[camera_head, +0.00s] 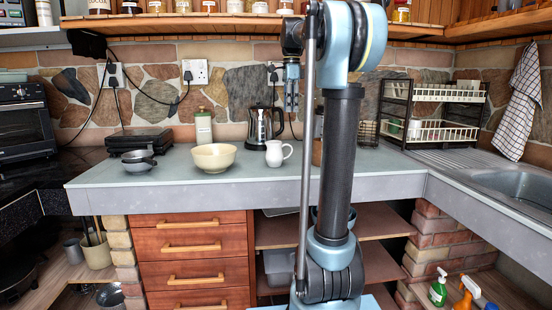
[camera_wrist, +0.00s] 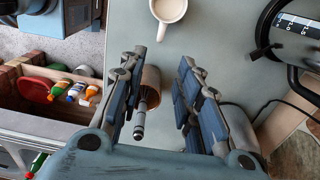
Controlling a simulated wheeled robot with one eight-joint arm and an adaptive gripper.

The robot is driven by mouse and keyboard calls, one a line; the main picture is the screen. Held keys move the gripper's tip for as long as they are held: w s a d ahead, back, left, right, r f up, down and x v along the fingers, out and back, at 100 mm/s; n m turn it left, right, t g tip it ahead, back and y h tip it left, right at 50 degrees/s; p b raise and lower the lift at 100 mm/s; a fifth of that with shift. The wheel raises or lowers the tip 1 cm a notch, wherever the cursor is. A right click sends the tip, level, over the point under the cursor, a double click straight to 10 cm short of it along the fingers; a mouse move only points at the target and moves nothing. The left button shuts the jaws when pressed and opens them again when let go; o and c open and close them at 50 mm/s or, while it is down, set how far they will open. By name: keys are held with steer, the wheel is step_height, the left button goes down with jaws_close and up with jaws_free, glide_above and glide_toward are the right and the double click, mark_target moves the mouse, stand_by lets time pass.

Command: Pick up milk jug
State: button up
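The white milk jug (camera_head: 278,152) stands upright on the grey-green counter, just left of my arm in the head view. In the wrist view the jug (camera_wrist: 168,9) is at the top edge, seen from above and partly cut off, with its handle toward the lower side. My gripper (camera_wrist: 161,70) is open, its two fingers spread apart. The jug lies beyond the fingertips and is not between them. A brown round container (camera_wrist: 150,82) shows below, partly behind the left finger.
A cream bowl (camera_head: 213,157), a bottle (camera_head: 204,127) and a glass-and-metal kettle (camera_head: 259,127) stand near the jug. A small pan (camera_head: 138,161) is at the left. A dish rack (camera_head: 433,110) stands at the right. Open counter lies in front of the jug.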

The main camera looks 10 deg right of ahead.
glide_toward(290, 146)
steer(key=f, duration=0.5)
steer(key=shift+w+d+f, duration=0.1)
steer(key=shift+w+d, duration=0.05)
steer(key=shift+w, duration=0.15)
steer(key=shift+f, duration=2.6)
jaws_close()
